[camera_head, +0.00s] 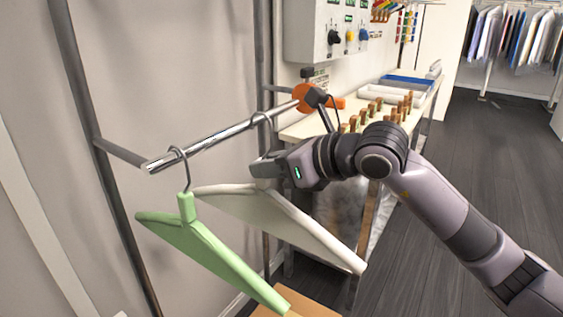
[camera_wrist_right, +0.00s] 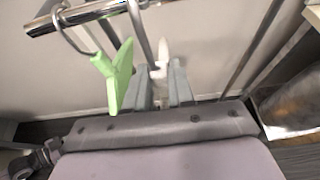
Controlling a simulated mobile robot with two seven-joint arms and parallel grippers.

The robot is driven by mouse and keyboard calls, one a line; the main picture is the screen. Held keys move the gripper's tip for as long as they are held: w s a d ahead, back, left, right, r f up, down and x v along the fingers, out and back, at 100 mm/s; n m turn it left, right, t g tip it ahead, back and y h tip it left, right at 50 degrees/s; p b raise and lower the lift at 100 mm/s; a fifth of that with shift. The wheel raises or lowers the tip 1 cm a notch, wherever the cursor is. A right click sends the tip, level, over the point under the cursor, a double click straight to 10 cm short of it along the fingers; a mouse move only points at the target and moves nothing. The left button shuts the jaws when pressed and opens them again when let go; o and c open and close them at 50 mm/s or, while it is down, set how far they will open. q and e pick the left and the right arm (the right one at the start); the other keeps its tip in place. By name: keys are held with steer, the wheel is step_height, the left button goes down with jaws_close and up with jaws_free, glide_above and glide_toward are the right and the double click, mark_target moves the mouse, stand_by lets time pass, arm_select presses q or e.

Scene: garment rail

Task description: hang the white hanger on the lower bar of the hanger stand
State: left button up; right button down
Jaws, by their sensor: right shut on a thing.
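The white hanger (camera_head: 318,240) hangs behind and to the right of the green hanger (camera_head: 205,248). Its metal hook (camera_head: 262,120) appears looped over the lower bar (camera_head: 222,135); I cannot tell whether its weight rests there. My right gripper (camera_head: 258,168) is shut on the white hanger near its neck, just below the bar. In the right wrist view the white hanger's neck (camera_wrist_right: 163,52) rises between the gripper fingers (camera_wrist_right: 164,85), with the bar (camera_wrist_right: 92,12) above. The green hanger (camera_wrist_right: 116,78) is left of the fingers there. My left gripper is not in view.
The green hanger's hook (camera_head: 178,155) is near the bar's free end. An orange clamp-like item (camera_head: 310,98) is near the bar's far end. A table (camera_head: 300,128) with wooden pegs stands behind my right arm. A wooden box top (camera_head: 300,303) is below the hangers.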

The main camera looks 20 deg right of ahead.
steer(key=shift+w+a+r+p, duration=0.1)
steer(key=shift+w+a+p, duration=0.3)
steer(key=shift+w+a, duration=0.5)
steer(key=shift+w+a+f+p, duration=0.1)
steer(key=shift+w+a+p, duration=0.4)
steer(key=shift+w, duration=0.65)
steer(key=shift+w+a+r+p, duration=0.1)
steer(key=shift+w+a+p, duration=0.25)
steer(key=shift+w+a, duration=0.55)
steer(key=shift+w+f, duration=0.25)
steer(key=shift+w, duration=0.15)
steer(key=shift+d+f+b, duration=0.1)
steer(key=shift+f+b, duration=1.2)
steer(key=shift+f, duration=0.05)
steer(key=c, duration=0.9)
jaws_free()
steer(key=shift+s, duration=0.15)
